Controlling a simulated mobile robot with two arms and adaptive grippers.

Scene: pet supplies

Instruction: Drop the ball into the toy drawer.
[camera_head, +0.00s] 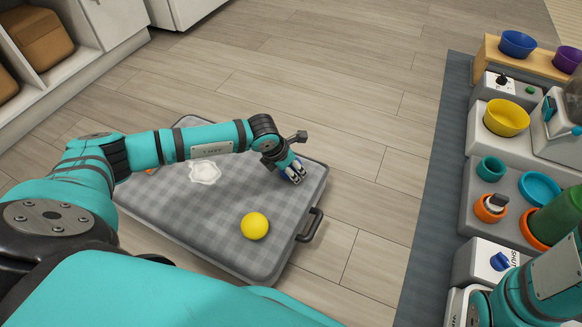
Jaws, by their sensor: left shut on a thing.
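A yellow ball (255,225) lies on a grey plaid padded tray (215,235) on the floor. The tray has a dark handle on its right side; I cannot tell whether it is the toy drawer, and no other drawer can be clearly made out. My left gripper (295,174) reaches over the tray's right part, above and right of the ball and apart from it. It is shut on a small blue thing (284,161), mostly hidden by the fingers. My right arm shows at the lower right, but its gripper is out of view.
A white crumpled-looking shape (205,172) lies on the tray, partly by my left arm. At right, a bench holds a yellow bowl (506,118), a teal cup (491,169) and other dishes. White shelving (107,22) stands upper left. Floor between is clear.

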